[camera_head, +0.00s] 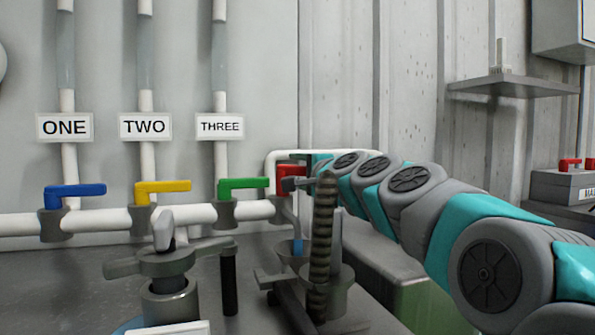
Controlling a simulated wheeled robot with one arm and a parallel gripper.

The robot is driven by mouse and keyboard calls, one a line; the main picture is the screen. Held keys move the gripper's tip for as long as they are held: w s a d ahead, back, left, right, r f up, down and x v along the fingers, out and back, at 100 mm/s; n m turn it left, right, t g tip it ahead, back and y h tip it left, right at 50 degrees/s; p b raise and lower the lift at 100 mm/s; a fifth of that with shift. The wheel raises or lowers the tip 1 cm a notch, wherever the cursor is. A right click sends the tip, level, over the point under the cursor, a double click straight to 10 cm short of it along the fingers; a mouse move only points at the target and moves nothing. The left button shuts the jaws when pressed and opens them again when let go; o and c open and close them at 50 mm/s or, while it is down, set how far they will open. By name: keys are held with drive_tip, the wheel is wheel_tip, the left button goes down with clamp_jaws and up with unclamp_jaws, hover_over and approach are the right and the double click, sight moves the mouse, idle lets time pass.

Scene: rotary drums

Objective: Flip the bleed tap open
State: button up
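A red tap lever (290,171) sits at the right end of the white pipe, past the green one. No label names it as the bleed tap. My arm reaches in from the right, and my gripper (292,184) is at the red lever, overlapping it in the picture. I cannot tell whether it touches the lever. The fingers are small and partly merged with the tap, so their opening is unclear. The red lever's far end is hidden behind my gripper and arm.
Blue (78,190), yellow (163,187) and green (243,184) levers lie horizontal along the white pipe (100,220), under signs ONE, TWO and THREE. A ribbed dark post (321,235) and a clamp-like fitting (168,264) stand in front. A shelf (515,87) is at right.

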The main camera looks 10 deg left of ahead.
drive_tip(key=b+v, duration=0.1)
drive_tip(key=v, duration=0.7)
idle(0.5)
